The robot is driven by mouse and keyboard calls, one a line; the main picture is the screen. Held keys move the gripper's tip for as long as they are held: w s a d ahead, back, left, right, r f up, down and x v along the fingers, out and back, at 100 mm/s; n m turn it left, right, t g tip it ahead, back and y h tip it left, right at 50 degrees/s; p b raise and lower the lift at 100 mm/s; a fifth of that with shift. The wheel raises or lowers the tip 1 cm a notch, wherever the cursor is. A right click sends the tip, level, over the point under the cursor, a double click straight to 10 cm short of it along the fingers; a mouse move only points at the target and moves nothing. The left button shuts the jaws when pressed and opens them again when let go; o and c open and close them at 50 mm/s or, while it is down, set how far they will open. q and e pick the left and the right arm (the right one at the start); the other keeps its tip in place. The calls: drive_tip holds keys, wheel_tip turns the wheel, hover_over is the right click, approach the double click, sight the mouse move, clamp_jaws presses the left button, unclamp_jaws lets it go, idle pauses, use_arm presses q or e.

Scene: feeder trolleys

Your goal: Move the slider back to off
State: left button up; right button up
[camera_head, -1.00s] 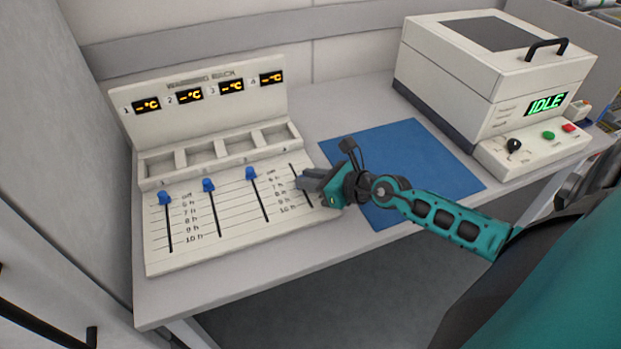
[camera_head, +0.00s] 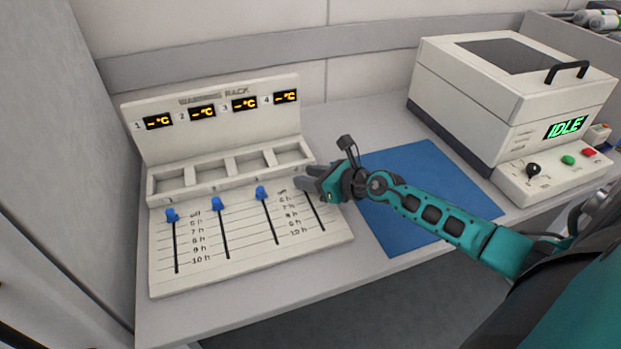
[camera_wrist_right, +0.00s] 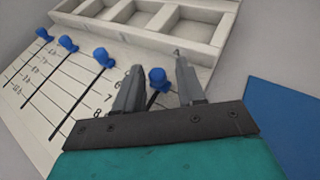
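The warming rack (camera_head: 160,285) has slider slots on a sloped panel, with "off" at the upper end. Three blue knobs (camera_head: 172,215) (camera_head: 218,204) (camera_head: 262,193) sit at the upper ends of slots 1 to 3. The fourth blue knob (camera_wrist_right: 157,78) shows in the right wrist view, in line with the others near the upper end; the head view hides it behind my right gripper (camera_head: 308,184). That gripper is open, with one finger on each side of the fourth knob and visible gaps. The lower part of slot 4 (camera_head: 318,214) is bare. My left gripper is out of view.
Empty rack compartments (camera_head: 250,163) lie just behind the sliders. A blue mat (camera_head: 425,170) lies right of the rack, under my right arm. A white machine reading IDLE (camera_head: 480,115) stands at the back right. A grey wall borders the left side.

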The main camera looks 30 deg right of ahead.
drive_tip(key=shift+o, duration=0.5)
drive_tip(key=shift+s, duration=0.1)
drive_tip(key=p+v, duration=0.1)
drive_tip(key=v, duration=0.9)
drive_tip(key=shift+s+r, duration=0.1)
drive_tip(key=shift+s, duration=0.2)
drive_tip(key=shift+s+d+r, duration=0.25)
drive_tip(key=shift+s+d, duration=0.05)
drive_tip(key=shift+s, duration=0.3)
drive_tip(key=shift+s+d+r, duration=0.15)
drive_tip(key=shift+s+r, duration=0.1)
drive_tip(key=shift+s, duration=0.05)
drive_tip(key=shift+s, duration=0.1)
